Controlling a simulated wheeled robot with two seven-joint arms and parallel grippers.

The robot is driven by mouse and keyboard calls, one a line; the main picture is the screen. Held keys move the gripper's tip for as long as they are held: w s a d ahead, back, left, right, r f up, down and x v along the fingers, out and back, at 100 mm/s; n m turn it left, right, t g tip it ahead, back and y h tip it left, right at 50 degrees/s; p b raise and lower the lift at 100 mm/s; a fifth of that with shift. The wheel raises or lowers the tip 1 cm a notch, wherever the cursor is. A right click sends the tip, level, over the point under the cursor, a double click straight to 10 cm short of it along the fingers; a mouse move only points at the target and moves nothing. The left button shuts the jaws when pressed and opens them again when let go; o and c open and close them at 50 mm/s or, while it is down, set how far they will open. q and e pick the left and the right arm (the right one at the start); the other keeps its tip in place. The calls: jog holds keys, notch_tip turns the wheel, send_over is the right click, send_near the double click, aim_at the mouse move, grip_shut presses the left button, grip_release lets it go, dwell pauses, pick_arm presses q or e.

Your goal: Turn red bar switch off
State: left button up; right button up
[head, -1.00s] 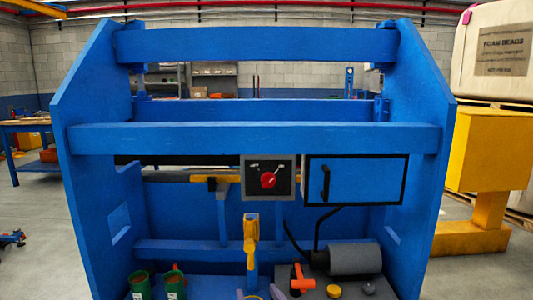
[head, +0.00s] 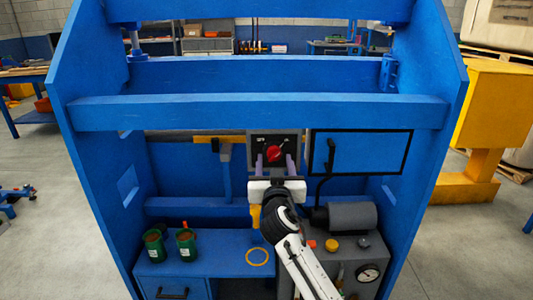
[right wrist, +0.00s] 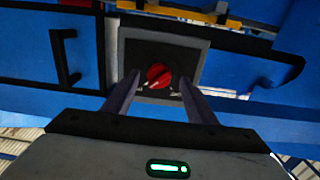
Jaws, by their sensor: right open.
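The red bar switch (head: 274,153) is a red knob with a bar, on a dark square panel (head: 291,140) with a grey frame and small white markings. The bar sits tilted in the head view. My right gripper (head: 275,160) is open in front of the panel, its two fingers pointing at the knob, one to each side and just below it. In the right wrist view the knob (right wrist: 158,75) shows between the open fingers (right wrist: 156,92). I cannot tell whether the fingers reach the knob. My left gripper is not in view.
A blue box door with a black handle (head: 360,152) is right of the switch panel. A blue crossbeam (head: 260,112) runs just above it. Below are a grey cylinder (head: 350,217), buttons and a gauge (head: 369,272). Two green cans (head: 155,245) stand at the lower left.

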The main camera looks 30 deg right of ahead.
jog(key=shift+x, duration=1)
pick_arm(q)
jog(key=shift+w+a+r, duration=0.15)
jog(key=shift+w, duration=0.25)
pick_arm(e)
jog(key=shift+c, duration=0.3)
jog(key=c, duration=1)
